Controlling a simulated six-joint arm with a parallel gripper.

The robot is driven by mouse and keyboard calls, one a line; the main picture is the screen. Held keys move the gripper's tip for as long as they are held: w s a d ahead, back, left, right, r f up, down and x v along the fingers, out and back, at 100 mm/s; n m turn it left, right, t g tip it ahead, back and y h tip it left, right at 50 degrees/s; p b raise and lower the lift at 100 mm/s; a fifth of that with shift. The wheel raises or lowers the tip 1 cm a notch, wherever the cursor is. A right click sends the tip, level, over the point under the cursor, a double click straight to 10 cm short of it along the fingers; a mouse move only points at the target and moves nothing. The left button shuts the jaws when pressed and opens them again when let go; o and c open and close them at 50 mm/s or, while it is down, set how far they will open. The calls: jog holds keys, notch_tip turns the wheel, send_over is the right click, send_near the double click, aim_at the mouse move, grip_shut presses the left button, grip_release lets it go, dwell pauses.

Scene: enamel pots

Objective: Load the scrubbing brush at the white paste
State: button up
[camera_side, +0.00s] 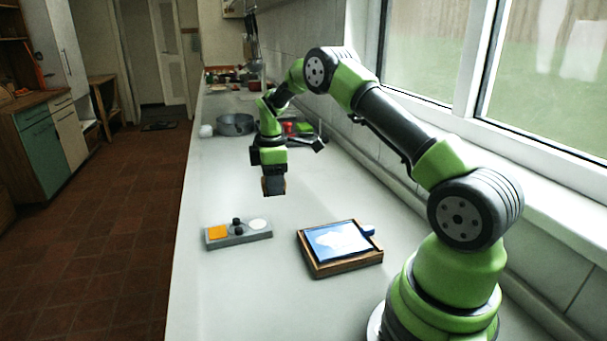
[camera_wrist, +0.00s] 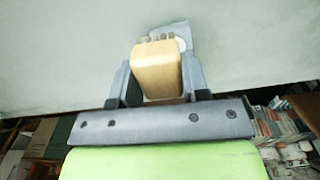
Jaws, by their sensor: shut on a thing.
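My gripper (camera_side: 273,187) hangs above the counter, beyond the grey paste tray, in the side view. In the wrist view my gripper (camera_wrist: 157,82) is shut on a light wooden block, the scrubbing brush (camera_wrist: 157,68). The tray (camera_wrist: 190,62) shows partly behind the brush in the wrist view, with a sliver of the white paste (camera_wrist: 181,44). The brush is apart from the paste.
Dark knobs (camera_side: 237,224) stand up between the two pastes. A grey pan (camera_side: 235,124) stands farther back. The counter's left front is clear.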

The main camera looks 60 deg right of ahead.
aim_at(257, 224)
jog(key=a, duration=0.1)
jog(key=w+a, duration=0.2)
jog(key=a, duration=0.1)
jog(key=shift+w+f, duration=0.2)
jog(key=shift+f, duration=2.9)
jog(key=shift+f, duration=0.65)
notch_tip(257, 224, up, 7)
jog(key=shift+r, duration=0.1)
dwell(0.5)
